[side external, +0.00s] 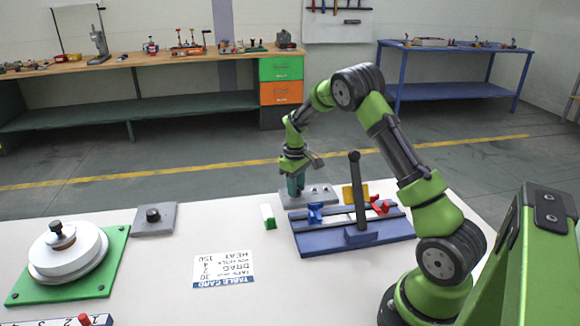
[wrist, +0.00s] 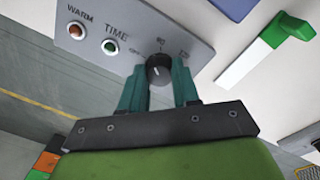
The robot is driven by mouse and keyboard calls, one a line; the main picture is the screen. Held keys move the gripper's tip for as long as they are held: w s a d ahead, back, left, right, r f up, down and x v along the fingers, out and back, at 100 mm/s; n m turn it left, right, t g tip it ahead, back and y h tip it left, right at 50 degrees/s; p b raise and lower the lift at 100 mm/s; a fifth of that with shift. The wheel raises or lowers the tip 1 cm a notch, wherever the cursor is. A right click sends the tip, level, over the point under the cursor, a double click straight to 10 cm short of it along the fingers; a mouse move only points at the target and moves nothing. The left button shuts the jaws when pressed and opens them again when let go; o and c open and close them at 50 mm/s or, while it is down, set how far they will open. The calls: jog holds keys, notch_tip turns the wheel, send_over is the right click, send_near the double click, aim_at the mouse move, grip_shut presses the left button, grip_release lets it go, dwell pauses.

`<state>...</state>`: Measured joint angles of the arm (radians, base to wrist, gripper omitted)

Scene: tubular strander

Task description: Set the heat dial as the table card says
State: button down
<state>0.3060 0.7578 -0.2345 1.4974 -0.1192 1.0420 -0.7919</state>
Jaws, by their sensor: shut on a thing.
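The heat dial (wrist: 157,72) is a dark round knob on a grey panel (wrist: 125,20). My gripper (wrist: 159,74) has its two teal fingers shut on the dial, one on each side. A pale mark on the dial points roughly up, near the small middle label; the side labels are hard to read. In the side view my gripper (side external: 295,188) reaches down to the grey panel (side external: 322,196) and hides the dial. The table card (side external: 224,271) lies upside down to this view on the white table; its HEAT line reads 150.
Right of the panel, a blue fixture (side external: 350,236) has an upright black lever (side external: 356,185). A white and green block (side external: 268,216) lies close by. At left are a grey plate with a black knob (side external: 153,215) and a green board (side external: 25,288) bearing a white disc.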

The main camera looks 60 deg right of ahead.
jog(key=m, duration=0.4)
jog(key=shift+m, duration=0.3)
jog(key=m, duration=0.3)
jog(key=shift+m, duration=0.3)
jog(key=m, duration=0.3)
jog(key=shift+w+m, duration=0.1)
jog(key=shift+m, duration=0.2)
jog(key=m, duration=0.4)
jog(key=shift+m, duration=0.3)
jog(key=m, duration=0.6)
jog(key=shift+d+y, duration=0.1)
jog(key=shift+y, duration=0.2)
jog(key=m, duration=0.6)
jog(key=shift+r, duration=0.1)
jog(key=c, duration=0.8)
grip_release()
